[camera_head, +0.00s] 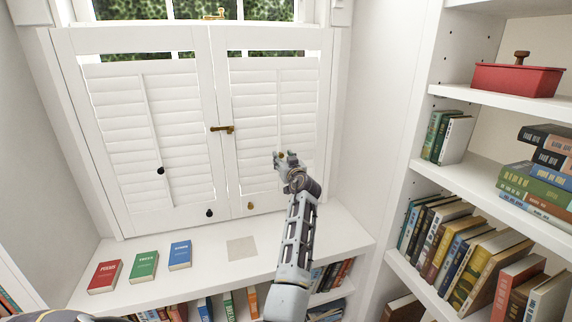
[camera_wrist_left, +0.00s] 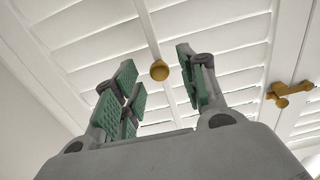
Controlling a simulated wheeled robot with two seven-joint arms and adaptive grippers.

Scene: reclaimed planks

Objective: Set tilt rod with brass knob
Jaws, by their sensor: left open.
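The right shutter panel (camera_head: 255,100) has a thin vertical tilt rod (camera_head: 281,100) over its white louvers. A round brass knob (camera_wrist_left: 159,70) sits on this rod in the left wrist view. In the head view, the brass knob (camera_head: 281,155) is small and close to my gripper. My left gripper (camera_head: 284,163) is open and empty in front of the right shutter. Its green-padded fingers (camera_wrist_left: 160,88) stand on either side of the knob in the wrist view, and I see no contact. The left shutter's tilt rod (camera_head: 149,115) carries a dark knob (camera_head: 160,170). My right gripper is not in view.
A brass latch (camera_head: 222,128) joins the closed shutters. Below are a black knob (camera_head: 209,212) and another brass knob (camera_head: 250,205). Red (camera_head: 104,276), green (camera_head: 143,266) and blue (camera_head: 180,254) books lie on the sill. A bookcase (camera_head: 480,172) stands right.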

